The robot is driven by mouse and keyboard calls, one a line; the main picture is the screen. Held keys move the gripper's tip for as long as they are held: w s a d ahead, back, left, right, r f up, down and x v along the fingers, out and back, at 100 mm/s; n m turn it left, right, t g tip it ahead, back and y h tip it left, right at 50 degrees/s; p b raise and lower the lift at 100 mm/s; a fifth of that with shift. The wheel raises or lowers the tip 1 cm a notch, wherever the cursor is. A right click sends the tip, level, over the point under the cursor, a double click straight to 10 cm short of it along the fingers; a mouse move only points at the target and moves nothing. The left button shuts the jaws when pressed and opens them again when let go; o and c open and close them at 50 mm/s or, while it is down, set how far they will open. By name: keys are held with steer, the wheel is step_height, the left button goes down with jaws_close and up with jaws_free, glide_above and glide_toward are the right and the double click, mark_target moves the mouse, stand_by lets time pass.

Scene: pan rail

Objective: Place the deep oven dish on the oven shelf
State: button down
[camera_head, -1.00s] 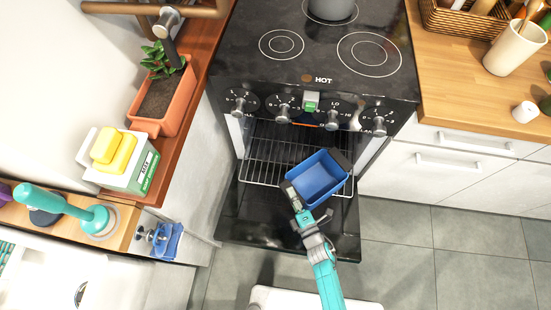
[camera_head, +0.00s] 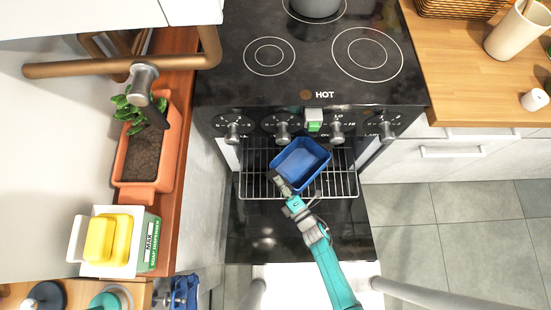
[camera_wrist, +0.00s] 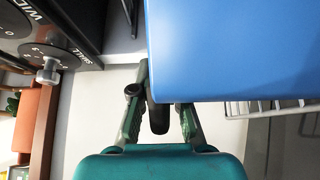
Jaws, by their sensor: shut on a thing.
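The deep oven dish (camera_head: 303,165) is a blue rectangular pan, seen from above over the wire oven shelf. My gripper (camera_head: 279,183) is shut on its near left end. In the wrist view the dish (camera_wrist: 235,50) fills the upper right, and my gripper's fingers (camera_wrist: 155,115) close on a dark handle beside it. The oven shelf (camera_head: 342,185) is a wire rack that sticks out of the open oven, above the lowered black door (camera_head: 265,235). Whether the dish touches the shelf cannot be told. The dish hides the middle of the shelf.
The stove front with knobs (camera_head: 233,127) overhangs the oven opening just behind the dish. A cooking pot (camera_head: 316,7) stands on the hob. A plant box (camera_head: 142,165) and a sponge box (camera_head: 120,240) stand at the left. White drawers (camera_head: 450,165) flank the right.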

steer(key=shift+f, duration=0.45)
steer(key=c, duration=1.2)
jaws_free()
steer(key=shift+s+d, duration=0.1)
steer(key=shift+s, duration=0.1)
steer(key=shift+v, duration=5.85)
